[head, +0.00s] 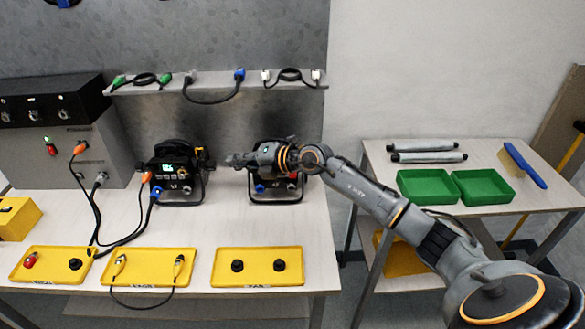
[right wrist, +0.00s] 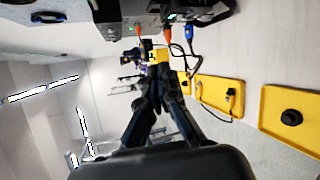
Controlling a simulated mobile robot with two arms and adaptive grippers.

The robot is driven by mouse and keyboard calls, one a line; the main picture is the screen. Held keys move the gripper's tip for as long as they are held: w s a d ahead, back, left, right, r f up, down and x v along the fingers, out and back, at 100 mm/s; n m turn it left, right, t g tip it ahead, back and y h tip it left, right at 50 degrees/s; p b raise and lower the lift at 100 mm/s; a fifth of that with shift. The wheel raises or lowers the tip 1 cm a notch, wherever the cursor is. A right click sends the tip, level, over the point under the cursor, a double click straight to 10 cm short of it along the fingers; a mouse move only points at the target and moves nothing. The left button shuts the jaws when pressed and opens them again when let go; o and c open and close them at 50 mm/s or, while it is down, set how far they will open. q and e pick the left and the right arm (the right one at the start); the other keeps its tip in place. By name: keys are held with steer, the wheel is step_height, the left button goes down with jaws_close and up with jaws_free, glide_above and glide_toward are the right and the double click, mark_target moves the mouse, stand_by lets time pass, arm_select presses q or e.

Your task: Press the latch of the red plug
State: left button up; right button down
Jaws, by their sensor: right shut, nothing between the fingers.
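A red connector piece (head: 29,260) sits in the left yellow tray in the head view. A small red part (head: 293,175) also shows on the front of the right par can (head: 276,190), partly behind my arm. I cannot make out a latch on either, nor tell which is the red plug. My right gripper (head: 235,160) is shut and empty, pointing left in front of the right par can, with its tips between the two cans. In the right wrist view its closed fingers (right wrist: 156,85) point toward the left can's orange plug (right wrist: 167,35) and blue plug (right wrist: 189,31), apart from them. My left gripper is out of view.
Yellow trays (head: 150,267) line the bench front. A shelf (head: 215,82) with hanging cables is above. Green bins (head: 428,187) stand on the right table.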

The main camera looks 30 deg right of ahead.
steer(key=d+r+g+h, duration=0.1)
steer(key=d+h, duration=0.6)
steer(key=d, duration=1.1)
steer(key=shift+w+d+m+g, duration=0.15)
steer(key=shift+w+m+g, duration=0.2)
steer(key=shift+g, duration=0.55)
steer(key=shift+w+f+b, duration=0.1)
steer(key=shift+f+b, duration=2.45)
steer(key=shift+f, duration=1.8)
steer(key=shift+f+b, duration=0.4)
